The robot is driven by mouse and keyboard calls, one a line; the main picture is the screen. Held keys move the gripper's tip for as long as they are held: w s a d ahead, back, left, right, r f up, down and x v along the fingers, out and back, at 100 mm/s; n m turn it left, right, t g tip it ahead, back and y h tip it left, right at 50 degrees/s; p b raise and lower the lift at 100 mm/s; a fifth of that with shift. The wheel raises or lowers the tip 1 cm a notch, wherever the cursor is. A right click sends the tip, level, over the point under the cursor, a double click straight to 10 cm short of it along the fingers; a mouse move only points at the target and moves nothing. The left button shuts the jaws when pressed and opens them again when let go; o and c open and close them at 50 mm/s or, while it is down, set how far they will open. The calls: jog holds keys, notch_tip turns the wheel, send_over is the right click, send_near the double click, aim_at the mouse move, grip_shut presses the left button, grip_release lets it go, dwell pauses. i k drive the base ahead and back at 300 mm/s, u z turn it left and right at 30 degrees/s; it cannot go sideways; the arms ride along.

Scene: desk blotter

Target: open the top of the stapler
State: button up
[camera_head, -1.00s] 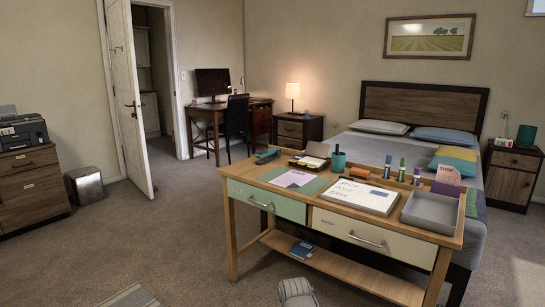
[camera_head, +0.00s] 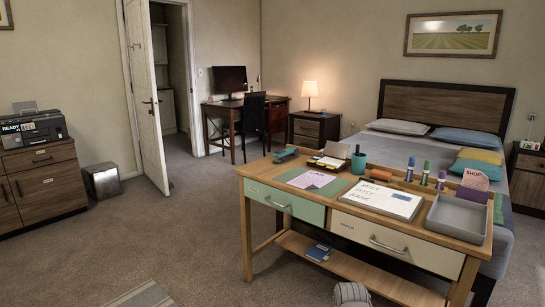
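A small teal stapler (camera_head: 286,155) lies at the back left corner of the wooden desk (camera_head: 262,170). It is small in the picture; its top looks slightly raised at one end, but I cannot tell whether it is open. A green blotter (camera_head: 330,187) with a pink sheet (camera_head: 311,179) on it lies just in front of the stapler. My gripper is not in view; only a rounded grey part of my arm shows at the bottom edge, in front of the desk and well apart from the stapler.
A note tray (camera_head: 328,162), a teal cup (camera_head: 359,163), a whiteboard (camera_head: 380,199), several upright markers and a grey tray (camera_head: 459,219) fill the rest of the desk. The bed (camera_head: 470,150) stands behind. Carpet left of the desk is clear up to a metal bin (camera_head: 101,181).

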aim_at(278, 153)
jog(key=z, duration=0.1)
jog(key=i, duration=1)
jog(key=u, duration=0.05)
